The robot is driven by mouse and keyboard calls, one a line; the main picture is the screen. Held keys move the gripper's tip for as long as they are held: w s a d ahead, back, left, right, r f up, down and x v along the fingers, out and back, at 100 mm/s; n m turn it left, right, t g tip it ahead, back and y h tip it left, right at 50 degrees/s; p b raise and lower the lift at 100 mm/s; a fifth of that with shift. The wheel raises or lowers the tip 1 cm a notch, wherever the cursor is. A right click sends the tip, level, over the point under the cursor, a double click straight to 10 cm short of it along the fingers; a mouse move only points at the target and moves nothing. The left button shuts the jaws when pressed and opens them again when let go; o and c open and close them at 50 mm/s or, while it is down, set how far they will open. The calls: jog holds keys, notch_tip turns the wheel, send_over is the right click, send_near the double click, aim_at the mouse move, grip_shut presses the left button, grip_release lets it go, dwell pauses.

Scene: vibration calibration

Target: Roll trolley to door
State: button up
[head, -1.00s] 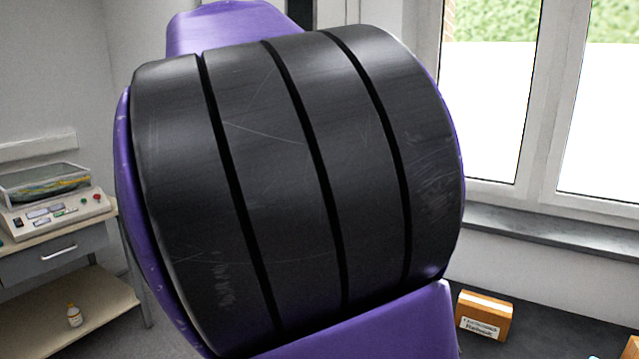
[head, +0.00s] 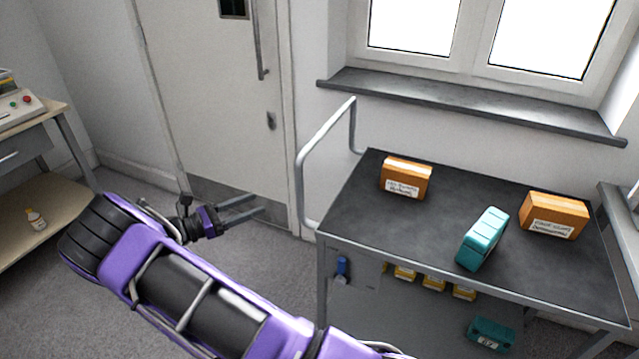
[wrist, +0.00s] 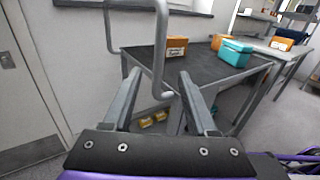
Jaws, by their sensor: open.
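The trolley has a dark top (head: 460,245), grey legs and a bent grey tube handle (head: 303,180) at its left end. It stands below the window. The closed white door (head: 215,90) is behind and left of the trolley, with a long vertical pull bar. My gripper (head: 250,207) is open and empty, left of the handle, its fingers pointing towards it. In the wrist view the handle (wrist: 163,40) shows beyond and between the fingertips, with no clear contact. The trolley top (wrist: 205,70) and door (wrist: 20,85) also show there.
Two orange boxes (head: 406,178) (head: 553,216) and a teal case (head: 483,240) lie on the trolley top. Yellow boxes (head: 433,283) and another teal case (head: 490,334) are below. A bench (head: 60,200) stands at the left. Floor before the door is clear.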

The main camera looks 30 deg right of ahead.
jog(key=w+d, duration=0.1)
jog(key=d, duration=1.6)
jog(key=shift+w, duration=0.15)
jog(key=shift+c, duration=0.2)
grip_shut()
dwell(0.5)
